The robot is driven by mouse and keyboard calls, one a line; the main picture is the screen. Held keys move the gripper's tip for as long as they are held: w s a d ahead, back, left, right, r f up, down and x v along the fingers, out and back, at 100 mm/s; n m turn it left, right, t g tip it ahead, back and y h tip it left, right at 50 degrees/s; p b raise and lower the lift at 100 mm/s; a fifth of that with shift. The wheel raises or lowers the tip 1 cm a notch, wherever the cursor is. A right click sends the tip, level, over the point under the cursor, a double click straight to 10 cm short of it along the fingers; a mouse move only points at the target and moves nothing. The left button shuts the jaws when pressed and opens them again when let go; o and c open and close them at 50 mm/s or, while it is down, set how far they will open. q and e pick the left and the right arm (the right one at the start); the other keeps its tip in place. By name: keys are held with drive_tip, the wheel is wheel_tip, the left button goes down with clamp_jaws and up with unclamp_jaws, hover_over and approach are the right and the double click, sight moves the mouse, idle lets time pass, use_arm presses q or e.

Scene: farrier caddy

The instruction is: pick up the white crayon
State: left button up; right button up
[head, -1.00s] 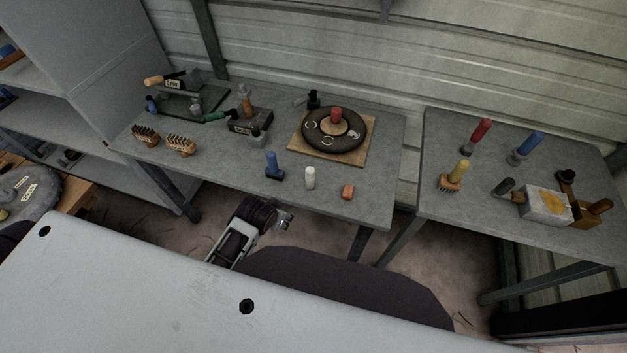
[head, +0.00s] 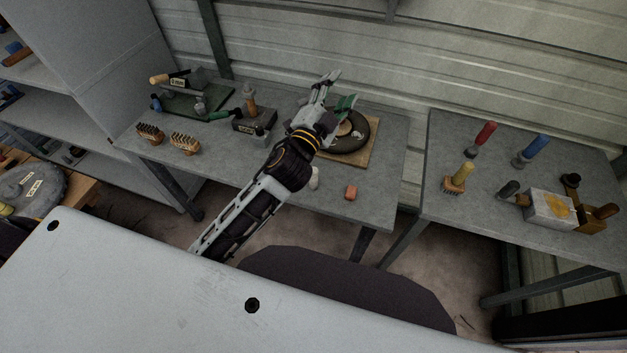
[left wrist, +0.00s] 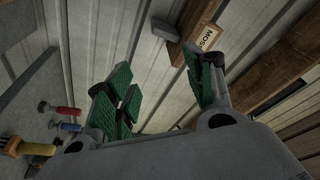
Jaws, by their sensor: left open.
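The white crayon (head: 314,178) stands upright near the front edge of the middle grey table, just right of my left forearm, which hides part of it. My left gripper (head: 340,92) is open and empty. It is raised above the back of that table, over the black round pad, beyond the crayon. In the left wrist view the green-padded fingers of the gripper (left wrist: 163,88) are spread apart with nothing between them; the crayon does not show there. My right gripper is not in view.
A red block (head: 351,193) lies right of the crayon. The black round pad (head: 358,143) sits on a wooden board (head: 372,158). Wooden brushes (head: 184,143) and a dark caddy stand left. The right table (head: 440,215) holds handled tools and a white box (head: 549,207).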

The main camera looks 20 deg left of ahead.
use_arm(q)
drive_tip(key=s+d+r+m+g+h, duration=0.2)
drive_tip(key=d+r+m+h, duration=0.1)
drive_tip(key=d+m+h, duration=0.45)
drive_tip(key=s+d+r+m+g+h, duration=0.2)
drive_tip(key=d+r+m+g+h, duration=0.15)
drive_tip(key=d+m+h, duration=0.35)
drive_tip(key=s+d+f+m+g+y, duration=0.1)
drive_tip(key=s+d+f+m+g, duration=0.25)
drive_tip(key=m+g, duration=0.35)
drive_tip(key=s+d+f+m+g, duration=0.3)
drive_tip(key=f+m+g, duration=0.25)
drive_tip(key=m, duration=0.35)
drive_tip(key=w+a+f+m+g+y, duration=0.1)
drive_tip(key=a+f+m+y, duration=0.1)
drive_tip(key=a+f+y, duration=0.3)
drive_tip(key=w+a+f+m+g+y, duration=0.1)
drive_tip(key=a+f+m+y, duration=0.2)
drive_tip(key=f, duration=0.4)
drive_tip(key=w+a+f+y, duration=0.1)
drive_tip(key=a+y, duration=0.2)
drive_tip(key=a, duration=0.3)
drive_tip(key=w+a+f+y, duration=0.1)
drive_tip(key=w+a+y, duration=0.1)
drive_tip(key=a, duration=0.4)
drive_tip(key=w+a+f+y, duration=0.2)
drive_tip(key=a+y, duration=0.2)
drive_tip(key=a, duration=0.1)
drive_tip(key=shift+a+n+y, duration=0.35)
drive_tip(key=shift+a, duration=0.05)
